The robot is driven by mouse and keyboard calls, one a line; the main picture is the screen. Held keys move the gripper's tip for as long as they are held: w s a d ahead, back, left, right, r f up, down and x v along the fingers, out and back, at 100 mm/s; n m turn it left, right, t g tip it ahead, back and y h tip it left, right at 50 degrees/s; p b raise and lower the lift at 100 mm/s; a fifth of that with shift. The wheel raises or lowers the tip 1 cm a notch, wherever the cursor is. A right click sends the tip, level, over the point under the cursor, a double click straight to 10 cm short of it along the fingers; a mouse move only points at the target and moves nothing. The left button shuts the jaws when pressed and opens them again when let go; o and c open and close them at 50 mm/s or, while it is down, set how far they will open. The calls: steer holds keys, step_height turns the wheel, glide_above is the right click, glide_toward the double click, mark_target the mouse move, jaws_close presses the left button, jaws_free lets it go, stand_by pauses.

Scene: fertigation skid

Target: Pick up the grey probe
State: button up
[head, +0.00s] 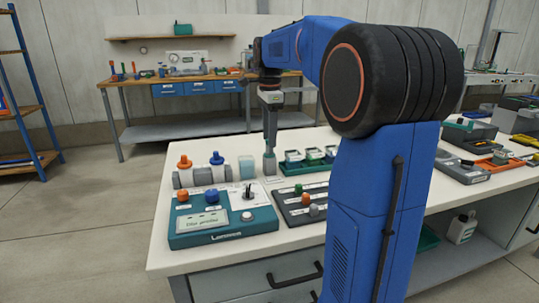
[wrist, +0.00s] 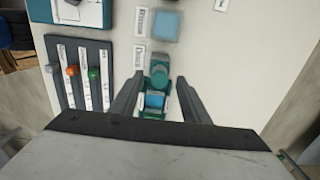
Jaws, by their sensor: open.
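The grey probe (head: 270,164) stands upright on the white bench, between a pale blue-green cup and a green tray. In the wrist view my gripper (wrist: 158,82) is open, one finger on each side of the probe with gaps visible. I cannot tell how far down the fingers reach or whether they touch it. The probe's lower part is hidden in the wrist view.
Close by are the cup (head: 247,168), the green tray (head: 290,170) with several cells, a knob panel (head: 292,214) and the teal console (head: 222,232). Orange-capped (head: 184,163) and blue-capped (head: 217,160) items stand left. My arm hides the bench's middle.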

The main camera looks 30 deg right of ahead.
mark_target(270, 154)
steer(key=shift+f, duration=1.75)
jaws_close()
